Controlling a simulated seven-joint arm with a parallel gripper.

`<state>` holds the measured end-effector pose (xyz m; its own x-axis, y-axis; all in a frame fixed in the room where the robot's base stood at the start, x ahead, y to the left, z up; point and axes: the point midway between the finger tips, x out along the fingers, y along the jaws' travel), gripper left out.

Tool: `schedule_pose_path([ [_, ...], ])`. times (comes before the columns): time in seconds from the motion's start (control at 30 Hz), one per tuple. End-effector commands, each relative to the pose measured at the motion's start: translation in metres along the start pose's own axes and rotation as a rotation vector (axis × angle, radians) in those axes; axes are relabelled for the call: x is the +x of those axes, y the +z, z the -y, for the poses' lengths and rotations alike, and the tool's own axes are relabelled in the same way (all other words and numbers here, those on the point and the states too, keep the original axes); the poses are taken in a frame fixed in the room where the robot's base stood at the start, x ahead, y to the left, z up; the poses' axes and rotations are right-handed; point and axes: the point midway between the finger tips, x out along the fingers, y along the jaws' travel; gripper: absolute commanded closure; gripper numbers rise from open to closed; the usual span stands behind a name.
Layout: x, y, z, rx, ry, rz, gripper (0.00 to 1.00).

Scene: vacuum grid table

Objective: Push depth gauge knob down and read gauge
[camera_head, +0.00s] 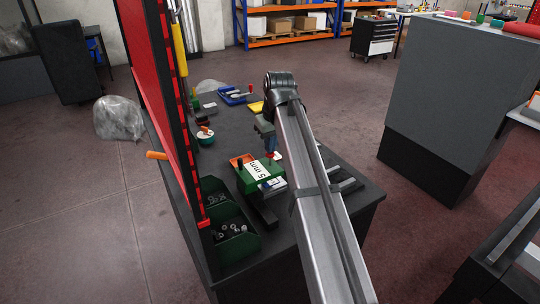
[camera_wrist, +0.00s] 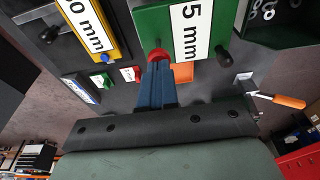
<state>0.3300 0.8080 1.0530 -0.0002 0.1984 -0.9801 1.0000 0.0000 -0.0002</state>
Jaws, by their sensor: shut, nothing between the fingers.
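The green gauge block (camera_head: 247,184) with a white "5 mm" label stands on the dark table, below my gripper. In the wrist view the green block (camera_wrist: 147,22) fills the top centre. A round red knob (camera_wrist: 158,54) shows at its edge, right at my fingertips. A black knob (camera_wrist: 223,55) sits on the block's other side. My gripper (camera_wrist: 157,66) has its blue fingers together with nothing between them; in the head view it (camera_head: 271,152) points down over the block. Whether the fingertips touch the red knob cannot be told. I see no readable gauge display.
A yellow block (camera_wrist: 111,40) with an mm label lies beside the green one. A green bin (camera_head: 238,250) with small metal parts stands at the near left. A red panel (camera_head: 165,110) rises along the table's left edge. An orange handle (camera_wrist: 288,101) sticks out there.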

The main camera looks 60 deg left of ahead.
Motion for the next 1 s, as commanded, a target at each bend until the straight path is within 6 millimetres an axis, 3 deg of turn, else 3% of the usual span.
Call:
schedule_pose_path([
  [1.0, 0.014, 0.003, 0.0, 0.0, 0.0, 0.0, 1.0],
])
